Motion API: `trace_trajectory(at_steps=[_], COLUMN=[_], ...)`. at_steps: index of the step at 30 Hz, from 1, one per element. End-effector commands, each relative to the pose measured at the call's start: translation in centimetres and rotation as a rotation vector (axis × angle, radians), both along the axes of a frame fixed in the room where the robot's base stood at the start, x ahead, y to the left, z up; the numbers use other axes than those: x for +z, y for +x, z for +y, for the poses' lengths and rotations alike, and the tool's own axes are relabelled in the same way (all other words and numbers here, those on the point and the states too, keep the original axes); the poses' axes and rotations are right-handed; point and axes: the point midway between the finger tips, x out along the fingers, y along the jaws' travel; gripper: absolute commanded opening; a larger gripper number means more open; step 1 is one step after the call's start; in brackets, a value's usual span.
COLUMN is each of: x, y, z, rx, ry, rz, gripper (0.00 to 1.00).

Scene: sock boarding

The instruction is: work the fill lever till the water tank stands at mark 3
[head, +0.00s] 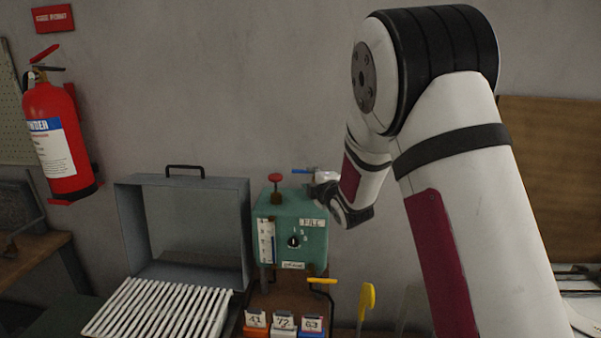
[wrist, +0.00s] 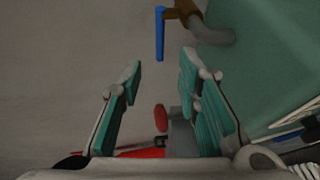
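The green water tank (head: 291,229) stands against the wall, with a FILL label at its upper right. A pale gauge strip (head: 266,242) is on its left front; the marks and water level are too small to read. A blue-handled lever (head: 301,171) shows above the tank's top right. In the wrist view the blue handle (wrist: 159,35) hangs from a brass-coloured fitting, beyond my fingertips and apart from them. My gripper (wrist: 161,63) is open and empty. In the head view it is partly hidden beside the tank's upper right corner.
A red knob (head: 275,178) tops the tank; a yellow-handled lever (head: 321,281) is at its lower right. A black dial (head: 294,241) is on its front. An open grey box (head: 185,229) and white rack (head: 157,309) stand left. Numbered tags (head: 284,322) sit below.

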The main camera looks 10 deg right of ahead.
Motion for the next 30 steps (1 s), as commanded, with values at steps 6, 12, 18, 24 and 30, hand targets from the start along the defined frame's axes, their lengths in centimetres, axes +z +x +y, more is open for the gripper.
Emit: trace_trajectory(at_steps=[6, 12, 18, 24, 30], x=[-0.9, -1.5, -1.8, -2.0, -1.9], y=[4.4, 7.8, 9.9, 10.6, 10.6], z=[0.3, 0.6, 0.8, 0.9, 0.9], rx=[-0.001, -0.001, -0.001, -0.001, -0.001], ry=[0.001, 0.002, 0.003, 0.003, 0.003], rz=[0.000, 0.000, 0.001, 0.001, 0.001], gripper=[0.31, 0.31, 0.31, 0.31, 0.31])
